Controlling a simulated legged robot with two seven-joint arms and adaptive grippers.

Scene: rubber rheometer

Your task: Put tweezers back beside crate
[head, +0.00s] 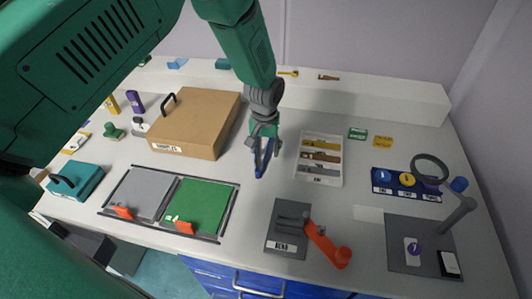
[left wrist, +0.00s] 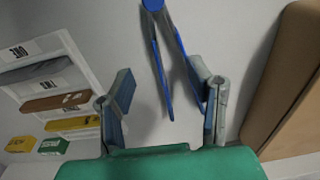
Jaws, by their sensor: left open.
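The blue tweezers (head: 263,160) are on or just above the bare table, right of the brown crate (head: 185,145); I cannot tell if they touch it. My left gripper (head: 264,138) is low over the tweezers, pointing down. In the left wrist view the tweezers (left wrist: 157,50) have their joined end at the top and their two legs spread toward my open left gripper (left wrist: 165,100). One leg tip lies between the fingers, the other close beside the right finger. The crate's side (left wrist: 285,85) shows at the right. My right gripper is not in view.
A white tray (head: 301,178) with several strips lies right of the tweezers. A grey and green panel (head: 237,199) lies in front of the crate. A grey plate with a red lever (head: 322,243) is nearer the front edge. Bare table surrounds the tweezers.

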